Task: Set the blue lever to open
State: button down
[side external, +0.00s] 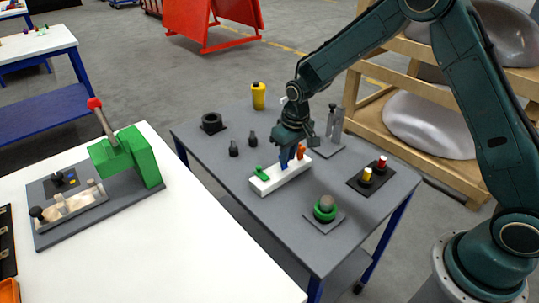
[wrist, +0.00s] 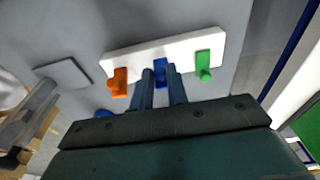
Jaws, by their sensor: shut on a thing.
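The blue lever (side external: 284,158) stands in the middle of a white block (side external: 286,180) on the grey table. It also shows in the wrist view (wrist: 160,66), between an orange lever (wrist: 119,83) and a green lever (wrist: 203,64). My gripper (side external: 290,150) reaches down to the block from above. In the wrist view its two fingers (wrist: 161,78) stand on either side of the blue lever and are shut on it. The fingers hide part of the lever, so I cannot tell its exact tilt.
A green knob on a plate (side external: 325,208) and a box with yellow and red buttons (side external: 367,175) stand near the block. Small black knobs (side external: 234,149), a black ring (side external: 212,122) and a yellow item (side external: 258,96) sit behind. A white table (side external: 190,240) adjoins at left.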

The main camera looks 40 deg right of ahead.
jog(key=c, duration=1.4)
grip_release()
jog(key=shift+r, duration=0.1)
jog(key=r, duration=0.4)
jog(key=s+r, duration=0.1)
jog(key=r, duration=0.4)
jog(key=s+r, duration=0.1)
jog(key=r, duration=0.3)
jog(key=shift+r, duration=0.25)
